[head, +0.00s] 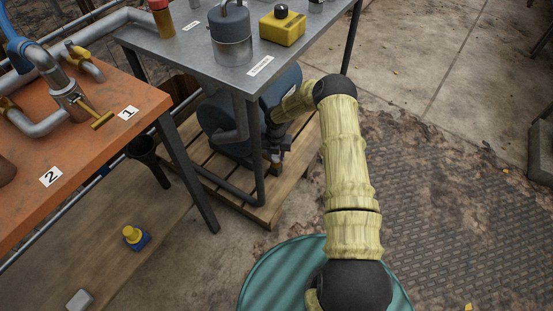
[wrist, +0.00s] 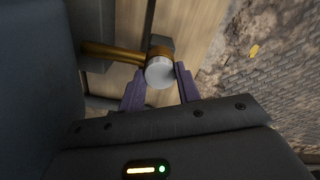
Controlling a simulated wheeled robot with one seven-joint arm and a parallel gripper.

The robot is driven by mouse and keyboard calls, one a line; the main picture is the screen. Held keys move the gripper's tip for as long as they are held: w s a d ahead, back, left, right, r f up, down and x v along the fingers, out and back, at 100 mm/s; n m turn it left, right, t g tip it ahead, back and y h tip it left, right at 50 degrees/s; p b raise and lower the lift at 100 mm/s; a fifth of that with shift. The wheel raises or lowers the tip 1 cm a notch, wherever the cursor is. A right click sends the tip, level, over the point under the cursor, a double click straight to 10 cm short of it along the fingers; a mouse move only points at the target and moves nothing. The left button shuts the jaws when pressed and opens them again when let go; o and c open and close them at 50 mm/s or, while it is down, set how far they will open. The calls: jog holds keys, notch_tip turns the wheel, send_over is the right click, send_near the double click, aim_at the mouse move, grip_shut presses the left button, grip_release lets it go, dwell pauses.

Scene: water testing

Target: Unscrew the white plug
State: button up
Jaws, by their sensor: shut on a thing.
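The white plug (wrist: 160,73) shows in the wrist view as a round pale cap at the end of a brass-coloured pipe (wrist: 110,53). My gripper (wrist: 159,82) has its two purple fingers on either side of the plug, shut on it. In the head view my gripper (head: 275,155) is low beside the dark blue drum under the metal table. The plug is too small and too covered to make out there.
The blue drum (head: 228,135) lies on a wooden pallet (head: 268,213) under the grey metal table (head: 180,48). Table legs and a grey pipe stand close left of my gripper. An orange table (head: 85,150) is at left. Paved floor at right is open.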

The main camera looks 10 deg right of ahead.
jog(key=n, duration=0.4)
jog(key=shift+n+p, duration=0.3)
